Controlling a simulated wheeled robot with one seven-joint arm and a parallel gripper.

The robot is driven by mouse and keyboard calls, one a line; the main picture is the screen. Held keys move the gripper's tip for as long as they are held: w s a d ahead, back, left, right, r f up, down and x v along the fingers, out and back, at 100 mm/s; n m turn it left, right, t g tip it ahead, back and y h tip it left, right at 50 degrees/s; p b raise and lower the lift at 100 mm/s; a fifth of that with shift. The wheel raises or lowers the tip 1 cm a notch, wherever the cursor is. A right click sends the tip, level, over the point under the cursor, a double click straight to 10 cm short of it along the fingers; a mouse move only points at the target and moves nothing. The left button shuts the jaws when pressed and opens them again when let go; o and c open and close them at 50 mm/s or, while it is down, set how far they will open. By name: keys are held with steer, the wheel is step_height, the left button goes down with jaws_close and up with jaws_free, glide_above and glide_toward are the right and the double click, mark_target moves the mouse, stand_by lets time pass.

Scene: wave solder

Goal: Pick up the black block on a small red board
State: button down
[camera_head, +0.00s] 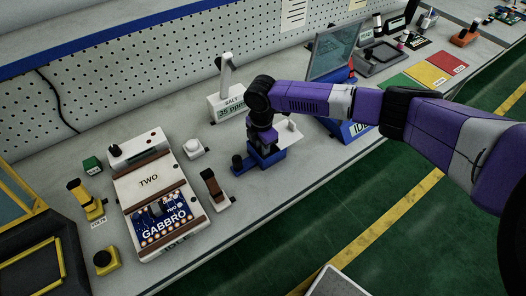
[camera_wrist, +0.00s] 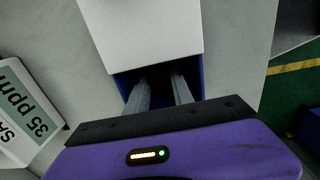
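I cannot make out a black block on a small red board for certain in either view. My gripper (camera_head: 265,150) points down at a small blue box (camera_head: 268,160) on the bench, right of the middle of the white machine. In the wrist view its two fingers (camera_wrist: 160,92) are apart and reach down at the blue box (camera_wrist: 124,88), with only dark space visible between them. A white plate (camera_wrist: 140,35) covers the far part of the box, and it also shows in the head view (camera_head: 290,132). My arm hides part of the bench behind.
A white salt display (camera_head: 228,105) stands close behind my gripper. A dark brown block on a white base (camera_head: 214,187) and the white "TWO" machine (camera_head: 150,181) are to the left.

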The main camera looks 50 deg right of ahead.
steer(key=shift+r, duration=0.15)
step_height(320, 180, up, 20)
steer(key=b, duration=0.1)
stand_by(0.6)
stand_by(0.4)
